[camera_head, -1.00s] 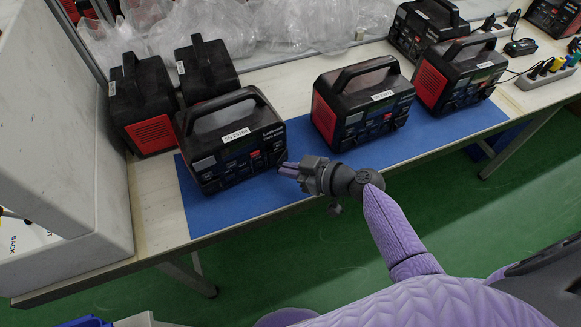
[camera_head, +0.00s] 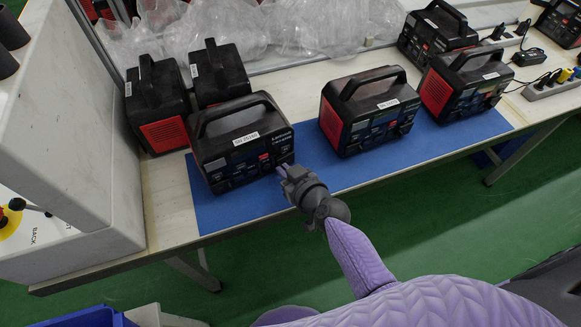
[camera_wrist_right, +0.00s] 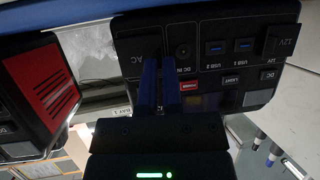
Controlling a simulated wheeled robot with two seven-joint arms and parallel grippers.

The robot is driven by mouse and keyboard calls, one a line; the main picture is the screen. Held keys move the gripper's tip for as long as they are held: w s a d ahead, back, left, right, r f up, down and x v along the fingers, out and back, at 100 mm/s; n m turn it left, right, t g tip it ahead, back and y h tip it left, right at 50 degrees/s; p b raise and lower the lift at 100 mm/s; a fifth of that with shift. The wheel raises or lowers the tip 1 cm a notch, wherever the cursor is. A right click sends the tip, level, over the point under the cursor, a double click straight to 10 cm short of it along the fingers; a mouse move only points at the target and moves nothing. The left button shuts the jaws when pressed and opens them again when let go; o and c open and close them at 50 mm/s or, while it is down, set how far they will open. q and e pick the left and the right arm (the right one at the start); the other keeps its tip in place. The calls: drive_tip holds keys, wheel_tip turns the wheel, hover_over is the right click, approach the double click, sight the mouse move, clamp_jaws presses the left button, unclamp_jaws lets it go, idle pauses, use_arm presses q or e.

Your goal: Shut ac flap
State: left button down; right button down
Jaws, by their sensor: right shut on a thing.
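The black and red power station (camera_head: 240,145) stands on the blue mat at the left front, its panel facing me. My right gripper (camera_head: 283,172) is at the lower right of this panel. In the right wrist view the panel shows upside down, and the ac flap (camera_wrist_right: 138,60), marked AC, is at its left end. The blue fingers of my right gripper (camera_wrist_right: 160,64) are at the flap, shut on it and partly covering it. How far the flap stands open cannot be told. My left gripper is not in view.
A second power station (camera_head: 368,112) stands to the right on the blue mat (camera_head: 240,210), with bare mat between. More stations stand behind and at the far right. A large grey-white machine (camera_head: 80,150) borders the table at left. Clear plastic bags (camera_head: 240,30) lie at the back.

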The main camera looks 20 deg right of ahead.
drive_tip(key=shift+w+a+r+m+h, duration=0.1)
drive_tip(key=shift+a+m+h, duration=0.05)
drive_tip(key=shift+m+h, duration=0.2)
drive_tip(key=shift+w+a+m+h+p, duration=0.1)
drive_tip(key=shift+a+m+h+p, duration=0.05)
drive_tip(key=shift+m+h+p, duration=0.3)
drive_tip(key=c, duration=0.8)
unclamp_jaws()
drive_tip(key=p+v, duration=0.4)
drive_tip(key=v, duration=0.5)
drive_tip(key=shift+s, duration=0.45)
